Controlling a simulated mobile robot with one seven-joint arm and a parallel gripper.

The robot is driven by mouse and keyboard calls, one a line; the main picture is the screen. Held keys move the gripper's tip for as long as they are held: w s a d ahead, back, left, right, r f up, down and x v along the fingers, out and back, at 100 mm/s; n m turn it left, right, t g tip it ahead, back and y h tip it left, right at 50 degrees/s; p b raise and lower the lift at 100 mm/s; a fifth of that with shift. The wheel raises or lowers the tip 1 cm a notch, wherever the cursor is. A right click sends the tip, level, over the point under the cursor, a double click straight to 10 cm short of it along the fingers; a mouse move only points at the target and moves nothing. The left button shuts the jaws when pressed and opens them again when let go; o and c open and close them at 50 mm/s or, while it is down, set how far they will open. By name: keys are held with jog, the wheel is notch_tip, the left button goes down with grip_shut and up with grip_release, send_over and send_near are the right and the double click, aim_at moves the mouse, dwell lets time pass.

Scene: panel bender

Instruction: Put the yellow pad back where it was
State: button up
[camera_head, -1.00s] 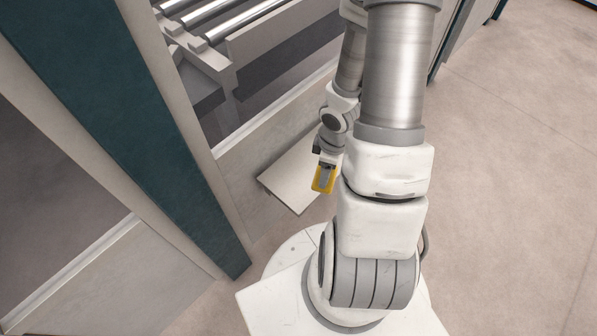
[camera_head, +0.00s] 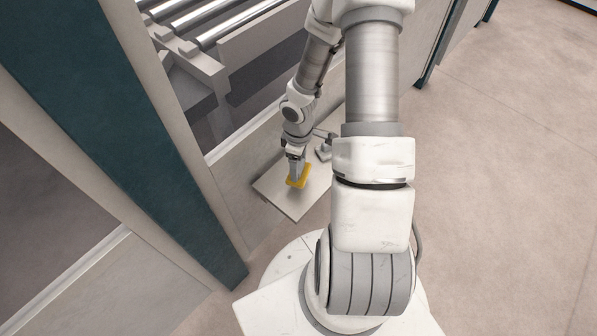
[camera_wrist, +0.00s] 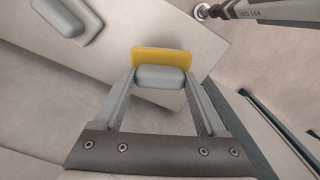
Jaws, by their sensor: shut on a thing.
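The yellow pad (camera_head: 300,183) is at my gripper (camera_head: 297,172), over the small light-grey shelf (camera_head: 289,208) in the head view. In the wrist view the pad (camera_wrist: 165,56) shows as a yellow strip with a rounded grey block (camera_wrist: 160,79) on its near side. The fingers of my gripper (camera_wrist: 161,82) are shut on the grey block of the pad, one on each side. Whether the pad touches the shelf or hangs just above it, I cannot tell.
A grey object (camera_head: 323,151) lies on the shelf behind my gripper; a rounded grey block (camera_wrist: 62,14) shows upper left in the wrist view. A metal rod with printed numbers (camera_wrist: 270,12) is at upper right. The machine's teal post (camera_head: 140,130) stands left of the shelf.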

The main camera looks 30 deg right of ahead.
aim_at(299, 172)
notch_tip(299, 172, down, 4)
jog(key=shift+f+b, duration=0.1)
jog(key=shift+b, duration=0.75)
jog(key=o, duration=1.1)
jog(key=shift+o, duration=0.2)
jog(key=shift+r, duration=0.2)
notch_tip(299, 172, up, 12)
jog(key=p, duration=0.5)
